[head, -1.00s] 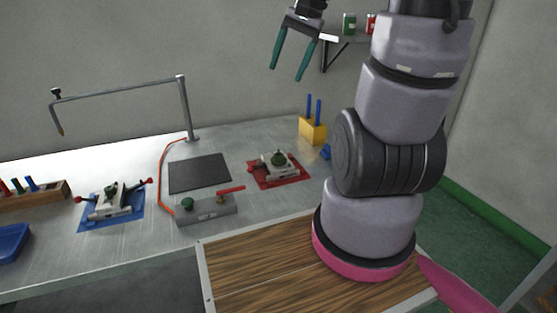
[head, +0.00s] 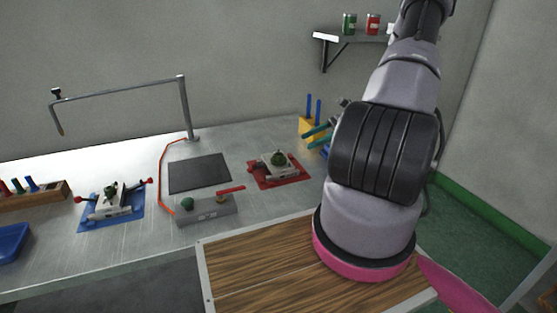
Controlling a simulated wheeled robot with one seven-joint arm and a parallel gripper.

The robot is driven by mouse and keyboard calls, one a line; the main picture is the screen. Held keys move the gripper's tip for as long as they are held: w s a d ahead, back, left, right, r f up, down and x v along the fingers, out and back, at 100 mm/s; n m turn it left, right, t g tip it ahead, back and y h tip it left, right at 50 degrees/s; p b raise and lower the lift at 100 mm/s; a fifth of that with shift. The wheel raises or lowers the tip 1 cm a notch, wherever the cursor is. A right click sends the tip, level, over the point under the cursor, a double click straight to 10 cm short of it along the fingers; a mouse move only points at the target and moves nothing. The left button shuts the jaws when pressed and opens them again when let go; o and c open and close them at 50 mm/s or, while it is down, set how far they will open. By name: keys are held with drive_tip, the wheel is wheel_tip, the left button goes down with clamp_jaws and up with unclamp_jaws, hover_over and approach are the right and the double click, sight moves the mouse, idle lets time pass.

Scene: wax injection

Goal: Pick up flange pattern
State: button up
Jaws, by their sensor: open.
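Two small dark green pieces sit in metal moulds: one green piece (head: 279,159) on the mould over the red mat (head: 295,181), another green piece (head: 110,189) on the mould over the blue mat (head: 135,222). I cannot tell which is the flange pattern. My gripper (head: 305,140) has its two teal fingers pointing left, apart and empty. In the picture it is right of and above the red mat, in front of the yellow holder. My arm hides the gripper's rear part.
A grey block (head: 207,214) with a green knob and red lever stands front of a dark pad (head: 199,173). A yellow holder (head: 305,126) with blue-handled tools stands behind my gripper. A metal post with a long arm (head: 185,110) rises at the back. A blue bin (head: 12,242) is far left.

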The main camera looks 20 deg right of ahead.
approach(276, 156)
drive_tip(key=shift+f+x, duration=0.2)
drive_tip(key=shift+x, duration=0.8)
drive_tip(key=shift+w+x, duration=0.2)
drive_tip(key=shift+x, duration=1.1)
drive_tip(key=shift+w+x, duration=0.2)
drive_tip(key=shift+x, duration=1.1)
drive_tip(key=shift+d+f, duration=0.1)
drive_tip(key=shift+d, duration=0.05)
clamp_jaws()
